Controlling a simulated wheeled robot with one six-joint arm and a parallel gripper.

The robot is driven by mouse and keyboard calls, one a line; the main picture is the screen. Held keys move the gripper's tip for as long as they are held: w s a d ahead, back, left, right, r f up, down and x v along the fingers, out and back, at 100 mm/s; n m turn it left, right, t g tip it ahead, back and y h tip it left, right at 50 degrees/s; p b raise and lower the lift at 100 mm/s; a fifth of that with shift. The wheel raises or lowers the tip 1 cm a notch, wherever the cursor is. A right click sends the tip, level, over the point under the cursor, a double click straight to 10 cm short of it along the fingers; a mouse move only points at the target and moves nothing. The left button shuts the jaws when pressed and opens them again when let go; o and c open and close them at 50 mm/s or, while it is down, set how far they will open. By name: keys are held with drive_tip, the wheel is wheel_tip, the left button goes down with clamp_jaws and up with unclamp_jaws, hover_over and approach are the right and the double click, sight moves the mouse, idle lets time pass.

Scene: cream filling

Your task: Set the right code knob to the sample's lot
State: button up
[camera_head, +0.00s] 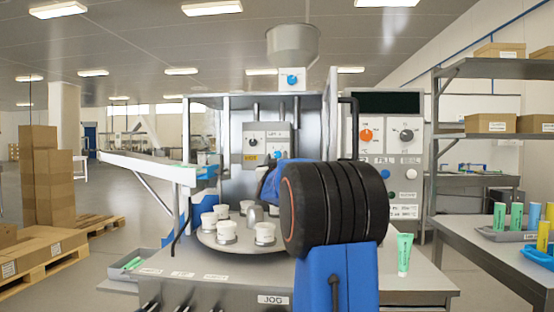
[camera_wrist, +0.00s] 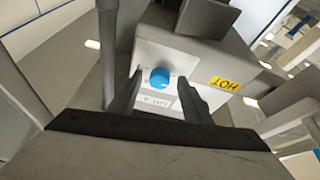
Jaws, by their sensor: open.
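In the wrist view my gripper (camera_wrist: 160,82) is open, with one dark finger on each side of a round blue knob (camera_wrist: 159,77). The fingers look apart from it. The knob sits on a pale panel with a small label below it, too small to read surely. In the head view a grey unit (camera_head: 267,145) behind the turntable carries a knob (camera_head: 253,142) on its left; its right part is partly hidden by my arm.
A round turntable (camera_head: 235,245) with several white cups stands in front of the unit. A yellow HOT label (camera_wrist: 224,84) marks a surface beside the knob panel. A control panel (camera_head: 385,135) with an orange and a black knob is at right. A hopper (camera_head: 292,45) rises above.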

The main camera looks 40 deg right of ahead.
drive_tip(key=c, duration=1.1)
drive_tip(key=shift+o, duration=0.2)
drive_tip(key=shift+w+m, duration=0.1)
drive_tip(key=shift+m, duration=0.3)
drive_tip(key=m+g+h, duration=0.1)
drive_tip(key=m, duration=0.3)
drive_tip(key=m+g+h, duration=0.1)
drive_tip(key=m+g, duration=0.1)
drive_tip(key=m, duration=0.2)
drive_tip(key=shift+w+a+g, duration=0.15)
drive_tip(key=shift+w+g, duration=0.05)
drive_tip(key=shift+g, duration=0.1)
drive_tip(key=m+g, duration=0.1)
drive_tip(key=m, duration=0.2)
drive_tip(key=m+g, duration=0.2)
drive_tip(key=m, duration=0.2)
drive_tip(key=shift+a+r+g, duration=0.1)
drive_tip(key=shift+r+g, duration=0.1)
drive_tip(key=shift+g, duration=0.1)
drive_tip(key=shift+m, duration=0.4)
drive_tip(key=o, duration=1.1)
drive_tip(key=shift+c, duration=0.2)
